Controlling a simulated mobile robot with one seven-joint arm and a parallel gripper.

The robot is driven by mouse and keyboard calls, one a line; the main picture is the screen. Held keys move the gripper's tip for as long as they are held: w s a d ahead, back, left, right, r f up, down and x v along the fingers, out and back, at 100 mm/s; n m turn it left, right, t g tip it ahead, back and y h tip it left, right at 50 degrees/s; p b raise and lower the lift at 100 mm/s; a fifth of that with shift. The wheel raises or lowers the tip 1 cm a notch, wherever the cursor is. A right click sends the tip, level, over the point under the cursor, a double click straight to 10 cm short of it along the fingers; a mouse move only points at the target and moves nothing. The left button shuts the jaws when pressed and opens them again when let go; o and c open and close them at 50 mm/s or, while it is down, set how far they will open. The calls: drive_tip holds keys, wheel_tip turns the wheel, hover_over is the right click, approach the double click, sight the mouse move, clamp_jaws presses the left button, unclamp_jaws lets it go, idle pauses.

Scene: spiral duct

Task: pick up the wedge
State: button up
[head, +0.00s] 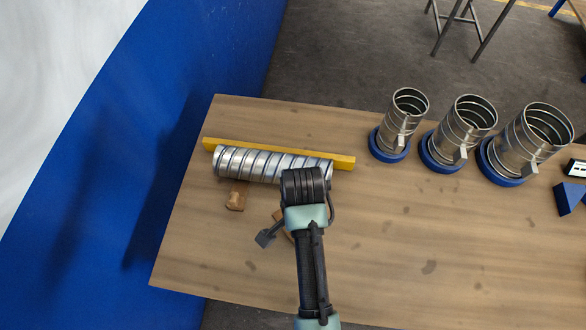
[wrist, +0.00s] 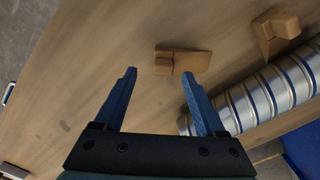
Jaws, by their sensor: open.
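One brown wooden wedge (wrist: 190,62) lies on the table in the wrist view, just past my fingertips and towards the right finger. In the head view my arm mostly hides it, and only a brown edge (head: 282,222) shows. A second brown wedge (head: 236,196) lies to its left, against the ribbed metal duct; it also shows at the upper right of the wrist view (wrist: 276,30). My gripper (wrist: 159,74) is open with two blue fingers apart and nothing between them.
The spiral duct (head: 258,163) lies along a yellow bar (head: 342,161). Three upright duct pieces (head: 404,118) stand on blue bases at the back right. A blue block (head: 569,197) sits at the right edge. The table's middle and front right (head: 430,230) are clear.

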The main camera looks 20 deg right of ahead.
drive_tip(key=f, duration=0.3)
drive_tip(key=shift+w+f+p, duration=0.25)
drive_tip(key=shift+p, duration=0.1)
drive_tip(key=shift+f, duration=0.45)
clamp_jaws()
